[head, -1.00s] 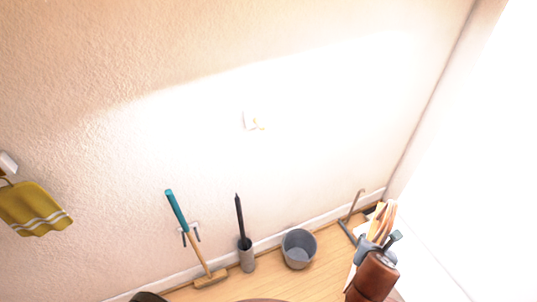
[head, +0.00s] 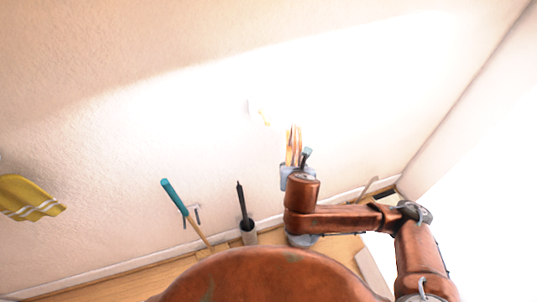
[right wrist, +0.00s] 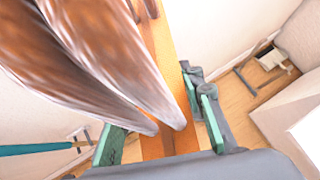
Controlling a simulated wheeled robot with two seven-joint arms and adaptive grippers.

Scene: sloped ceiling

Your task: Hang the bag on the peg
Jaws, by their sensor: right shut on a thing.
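The peg (head: 264,118) is a small yellowish piece beside a pale plate (head: 252,107) on the bright wall, washed out by the light. The bag (head: 293,143) shows in the head view as narrow tan and brown strips above my right gripper (head: 294,168), just below and right of the peg. In the right wrist view the bag (right wrist: 110,55) is large, brown and glossy with pale edges, and narrows toward my right gripper (right wrist: 158,128). That gripper is shut on it between green-padded fingers. The bag and peg look apart, but depth is hard to tell. My left gripper is not in view.
A teal-handled tool (head: 174,195) leans at the wall by a hook. A dark rod-like item (head: 243,205) stands in a grey holder (head: 249,234). My arm covers most of the grey bin. A yellow towel (head: 28,198) hangs at left. The wall around the peg is clear.

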